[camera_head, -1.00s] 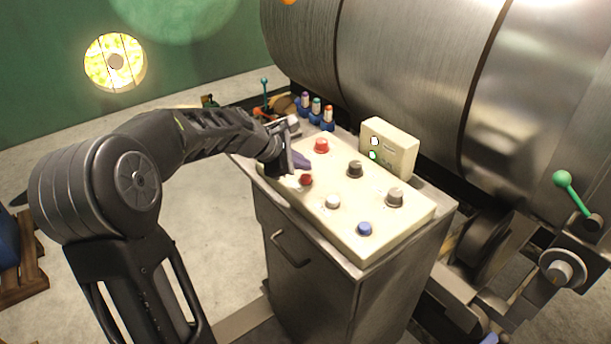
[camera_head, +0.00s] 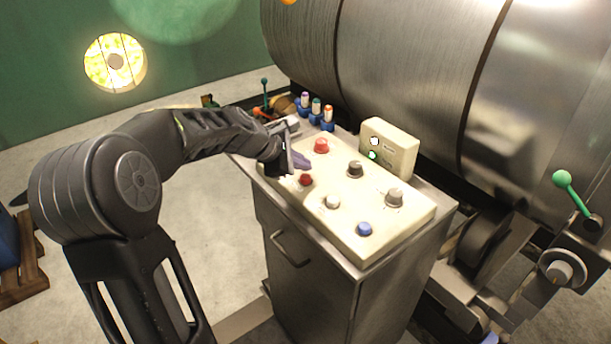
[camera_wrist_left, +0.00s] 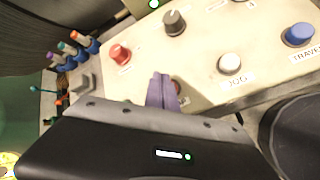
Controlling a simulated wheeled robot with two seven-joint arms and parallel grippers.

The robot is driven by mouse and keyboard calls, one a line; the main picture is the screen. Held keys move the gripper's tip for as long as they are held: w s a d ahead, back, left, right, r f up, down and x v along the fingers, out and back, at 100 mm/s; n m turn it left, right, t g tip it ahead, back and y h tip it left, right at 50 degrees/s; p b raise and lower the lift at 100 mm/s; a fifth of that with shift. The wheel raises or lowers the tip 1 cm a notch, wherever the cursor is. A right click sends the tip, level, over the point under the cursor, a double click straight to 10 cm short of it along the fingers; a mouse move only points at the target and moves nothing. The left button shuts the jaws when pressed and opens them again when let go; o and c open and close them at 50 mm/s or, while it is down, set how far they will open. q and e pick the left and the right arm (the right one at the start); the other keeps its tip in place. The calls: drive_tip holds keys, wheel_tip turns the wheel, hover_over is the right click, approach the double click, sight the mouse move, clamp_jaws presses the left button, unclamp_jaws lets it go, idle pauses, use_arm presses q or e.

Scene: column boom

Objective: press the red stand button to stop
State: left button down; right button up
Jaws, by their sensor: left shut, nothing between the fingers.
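Two red buttons are on the cream control panel (camera_head: 345,236). One red button (camera_head: 321,146) is at the back left, and it also shows in the left wrist view (camera_wrist_left: 120,53). The other red button (camera_head: 305,180) is at the front left. In the left wrist view this front button (camera_wrist_left: 177,87) is partly hidden behind my fingertips. I cannot read which one is labelled stand. My left gripper (camera_head: 301,160) is shut and empty, its purple fingertips (camera_wrist_left: 162,92) over the panel beside the front red button. Contact cannot be told. My right gripper is out of view.
The panel also holds a white button (camera_head: 332,202), a blue button (camera_head: 364,229) and two grey knobs (camera_head: 355,169). A cream box (camera_head: 390,147) with lights stands behind. A large metal cylinder (camera_head: 410,70) fills the back. Small coloured bottles (camera_head: 316,110) stand at the back left.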

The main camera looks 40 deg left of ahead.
sight(302, 177)
use_arm(q)
drive_tip(key=shift+f, duration=0.1)
drive_tip(key=shift+f, duration=0.35)
drive_tip(key=shift+f+b, duration=0.5)
drive_tip(key=shift+b, duration=0.15)
idle(0.7)
drive_tip(key=shift+r, duration=0.15)
drive_tip(key=shift+r+p, duration=0.8)
drive_tip(key=shift+p, duration=0.15)
drive_tip(key=shift+r, duration=0.1)
wheel_tip(302, 177, up, 5)
drive_tip(key=p, duration=0.5)
idle(0.8)
